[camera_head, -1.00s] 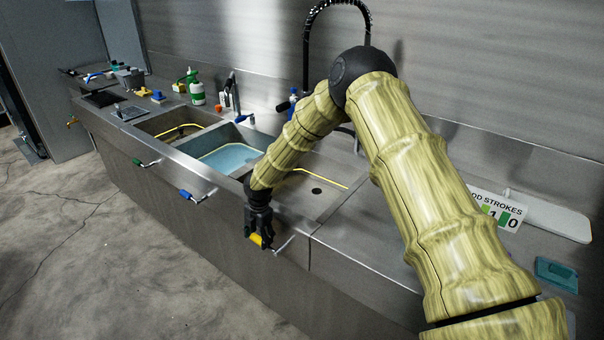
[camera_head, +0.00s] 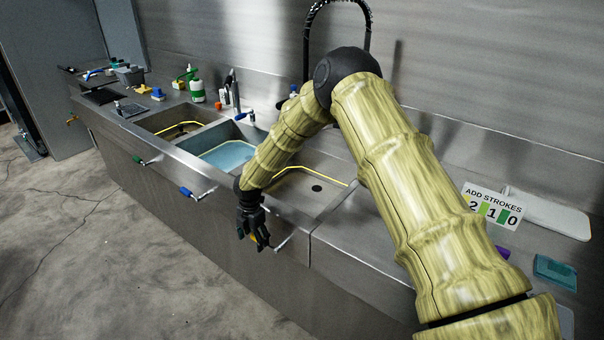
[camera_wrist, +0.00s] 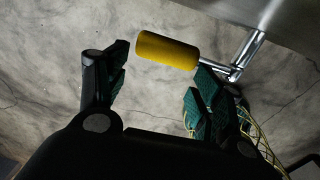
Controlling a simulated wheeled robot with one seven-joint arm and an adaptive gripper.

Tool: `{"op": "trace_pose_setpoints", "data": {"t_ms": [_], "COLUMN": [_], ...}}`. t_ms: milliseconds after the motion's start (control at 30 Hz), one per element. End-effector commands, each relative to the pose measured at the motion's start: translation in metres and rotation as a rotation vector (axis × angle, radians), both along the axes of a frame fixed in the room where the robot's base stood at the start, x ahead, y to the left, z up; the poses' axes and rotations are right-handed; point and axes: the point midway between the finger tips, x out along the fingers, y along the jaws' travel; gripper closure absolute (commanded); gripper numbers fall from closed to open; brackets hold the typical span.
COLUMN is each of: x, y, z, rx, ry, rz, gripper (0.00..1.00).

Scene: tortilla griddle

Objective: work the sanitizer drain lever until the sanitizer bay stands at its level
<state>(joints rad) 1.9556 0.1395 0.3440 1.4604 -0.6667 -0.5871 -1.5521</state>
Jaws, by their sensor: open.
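The drain lever with the yellow handle (camera_wrist: 167,50) sticks out from the sink front below the right bay (camera_head: 330,203). Its chrome rod (camera_head: 283,243) shows in the head view, where the handle is mostly hidden by my gripper. My gripper (camera_wrist: 160,78) is open; the handle lies just ahead of and between its fingertips, and I cannot tell whether they touch it. In the head view my gripper (camera_head: 253,237) points down at the lever. The right bay has a yellow level line and a dark drain hole; its liquid level is unclear. No label shows which bay is the sanitizer.
The middle bay (camera_head: 228,155) holds blue liquid; the left bay (camera_head: 180,128) looks dark. A blue-handled lever (camera_head: 187,191) and a green-handled lever (camera_head: 138,160) stick out further left. A sign (camera_head: 491,206) reads "ADD STROKES 2 1 0". Open floor lies before the sink.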

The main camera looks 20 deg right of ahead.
Motion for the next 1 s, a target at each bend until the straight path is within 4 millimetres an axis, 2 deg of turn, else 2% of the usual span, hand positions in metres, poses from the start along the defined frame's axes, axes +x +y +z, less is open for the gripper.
{"op": "trace_pose_setpoints", "data": {"t_ms": [500, 833, 900, 1000], "x": [-0.017, -0.019, -0.019, -0.019], "y": [0.026, 0.03, 0.03, 0.03], "z": [0.0, 0.0, 0.0, 0.0], "rx": [-0.001, 0.0, 0.0, 0.0], "ry": [0.001, 0.001, 0.001, 0.001], "rz": [0.0, -0.001, -0.001, -0.001], "gripper": [0.33, 0.33, 0.21, 0.19]}}
